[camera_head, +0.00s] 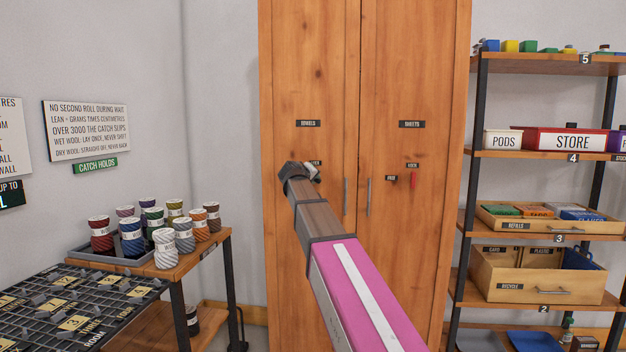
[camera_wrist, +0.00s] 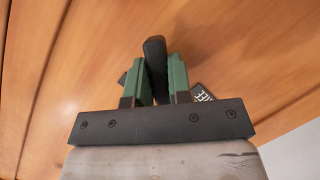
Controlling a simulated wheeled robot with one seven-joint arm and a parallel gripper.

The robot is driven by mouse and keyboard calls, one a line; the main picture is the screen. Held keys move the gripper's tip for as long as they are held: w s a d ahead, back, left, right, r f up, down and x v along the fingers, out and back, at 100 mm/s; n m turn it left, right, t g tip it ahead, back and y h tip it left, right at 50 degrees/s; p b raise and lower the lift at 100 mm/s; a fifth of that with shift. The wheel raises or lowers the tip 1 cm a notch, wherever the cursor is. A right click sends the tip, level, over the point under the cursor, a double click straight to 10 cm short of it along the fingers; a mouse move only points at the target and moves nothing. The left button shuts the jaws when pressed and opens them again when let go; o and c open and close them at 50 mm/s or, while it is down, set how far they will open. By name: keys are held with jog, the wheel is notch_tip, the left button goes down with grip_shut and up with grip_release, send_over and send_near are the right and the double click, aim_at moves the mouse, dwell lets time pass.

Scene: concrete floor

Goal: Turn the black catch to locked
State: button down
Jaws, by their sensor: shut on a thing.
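The black catch (camera_wrist: 155,62) is on the wooden cabinet's left door (camera_head: 308,70), between the two green fingers of my gripper (camera_wrist: 157,80). My gripper is shut on it. In the wrist view the catch points nearly straight up the picture, along the fingers.
A red catch (camera_head: 413,182) hangs downward on the right door, with small labels above and left. Door handles (camera_head: 346,196) (camera_head: 368,197) stand near the middle seam. A shelf rack (camera_head: 540,154) is at right. A side table (camera_head: 205,252) with yarn spools is at left.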

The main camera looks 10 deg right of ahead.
jog(key=m+y, duration=0.2)
jog(key=m, duration=0.2)
jog(key=shift+d+y, duration=0.1)
jog(key=shift+y, duration=0.3)
jog(key=shift+m+t+y, duration=0.3)
jog(key=shift+m+y, duration=0.7)
jog(key=shift+m, duration=0.5)
jog(key=c, duration=1)
grip_release()
jog(key=shift+c, duration=0.2)
jog(key=v, duration=1.1)
jog(key=shift+d, duration=0.1)
